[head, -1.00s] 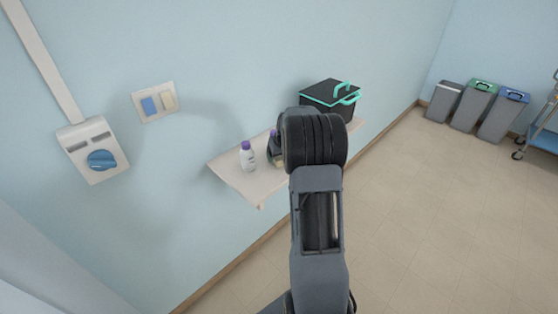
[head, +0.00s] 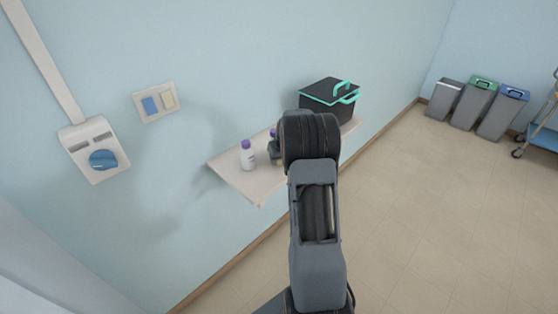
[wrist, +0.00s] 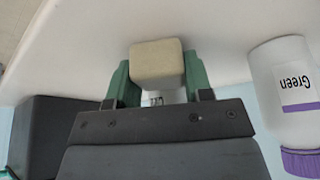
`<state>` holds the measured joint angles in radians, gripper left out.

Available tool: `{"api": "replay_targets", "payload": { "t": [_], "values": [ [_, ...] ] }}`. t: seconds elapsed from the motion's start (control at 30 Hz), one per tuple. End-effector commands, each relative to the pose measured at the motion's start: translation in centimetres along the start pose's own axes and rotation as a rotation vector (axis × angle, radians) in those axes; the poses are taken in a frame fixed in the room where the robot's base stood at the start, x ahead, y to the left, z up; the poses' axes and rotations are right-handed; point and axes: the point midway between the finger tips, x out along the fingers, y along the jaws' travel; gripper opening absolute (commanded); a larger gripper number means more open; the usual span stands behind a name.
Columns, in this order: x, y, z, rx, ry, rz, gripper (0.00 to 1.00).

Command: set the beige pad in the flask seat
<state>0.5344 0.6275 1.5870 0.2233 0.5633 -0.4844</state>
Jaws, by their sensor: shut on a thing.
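The beige pad (wrist: 157,64) is a small rounded block. In the wrist view it sits between the two green fingers of my gripper (wrist: 157,80), which are shut on it, over the pale shelf (wrist: 90,50). In the head view my gripper (head: 275,152) is above the shelf (head: 243,184), partly hidden behind my arm. I cannot make out a flask seat in either view.
A white bottle with a purple cap (head: 248,156) stands left of my gripper; it also shows in the wrist view (wrist: 283,90), labelled "Green". Another purple cap (head: 273,132) shows behind my gripper. A black box with teal handles (head: 322,108) stands at the shelf's far end.

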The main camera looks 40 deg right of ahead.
Motion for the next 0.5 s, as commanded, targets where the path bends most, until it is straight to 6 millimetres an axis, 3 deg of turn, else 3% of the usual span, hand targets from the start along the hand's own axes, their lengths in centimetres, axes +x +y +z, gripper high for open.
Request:
{"api": "replay_targets", "payload": {
  "t": [0.17,0.5],
  "values": [
    [-0.01,-0.01,-0.01,0.0,0.0,0.0,0.2],
    [-0.69,0.0,-0.35,-0.001,0.002,0.0,0.2]
  ]
}}
